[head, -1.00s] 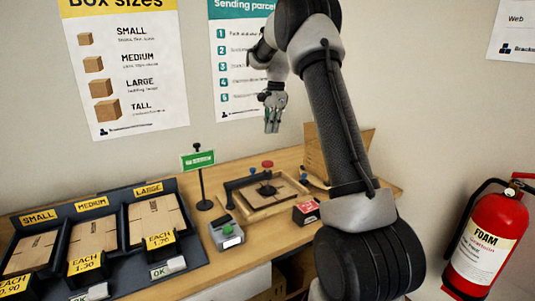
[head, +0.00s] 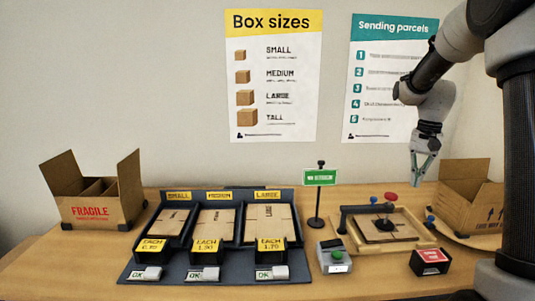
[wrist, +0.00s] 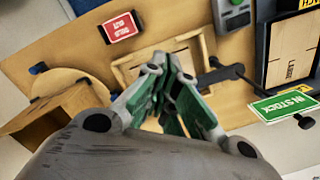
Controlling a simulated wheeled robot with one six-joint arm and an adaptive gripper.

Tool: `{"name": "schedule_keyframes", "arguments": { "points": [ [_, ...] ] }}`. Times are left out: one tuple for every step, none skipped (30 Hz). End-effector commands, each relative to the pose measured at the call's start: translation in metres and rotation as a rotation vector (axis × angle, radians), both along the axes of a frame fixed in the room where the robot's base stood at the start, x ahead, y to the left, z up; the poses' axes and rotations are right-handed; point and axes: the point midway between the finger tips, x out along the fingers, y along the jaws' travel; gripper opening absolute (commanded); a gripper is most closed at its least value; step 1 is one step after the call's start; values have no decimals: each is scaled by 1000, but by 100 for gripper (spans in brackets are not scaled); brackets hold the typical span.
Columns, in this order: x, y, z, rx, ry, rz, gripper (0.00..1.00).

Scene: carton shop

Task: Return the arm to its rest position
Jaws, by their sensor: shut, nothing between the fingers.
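My gripper (head: 423,166) hangs from my raised arm at the right of the head view, fingers pointing down. It is above the wooden bench, over the right side of the wooden press frame, and touches nothing. Its green-padded fingers are together with nothing between them. In the wrist view my gripper (wrist: 172,92) covers the middle of the picture and hides part of the press frame (wrist: 196,40).
The wooden frame (head: 415,225) holds a flat carton. An open carton (head: 470,188) stands at right, a FRAGILE carton (head: 98,208) at left. A dark tray (head: 130,262) holds flat boxes. A green sign (head: 320,178), a grey device (head: 334,256) and a red-topped block (head: 431,258) stand on the bench.

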Motion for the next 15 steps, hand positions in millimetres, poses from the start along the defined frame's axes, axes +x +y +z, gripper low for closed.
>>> {"name": "schedule_keyframes", "arguments": {
  "points": [
    [-22, 8, 12, -5, -18, 66, 0],
    [-35, 12, 17, -9, -27, 109, 0],
    [-54, 17, 24, -14, -41, 168, 0],
    [-69, 21, 29, -19, -52, 211, 0],
    [-83, 26, 33, -25, -64, 254, 0],
    [-104, 31, 39, -32, -81, 307, 0],
    [-119, 35, 42, -38, -93, 344, 0],
    [-133, 39, 45, -44, -107, 379, 0],
    [-153, 44, 48, -53, -126, 421, 0],
    [-167, 47, 49, -60, -140, 450, 0],
    [-180, 50, 51, -66, -154, 473, 0],
    [-198, 54, 52, -77, -175, 502, 0],
    [-210, 57, 52, -83, -191, 518, 0],
    [-222, 60, 52, -91, -208, 529, 0],
    [-236, 62, 52, -100, -230, 540, 0]
  ]
}}
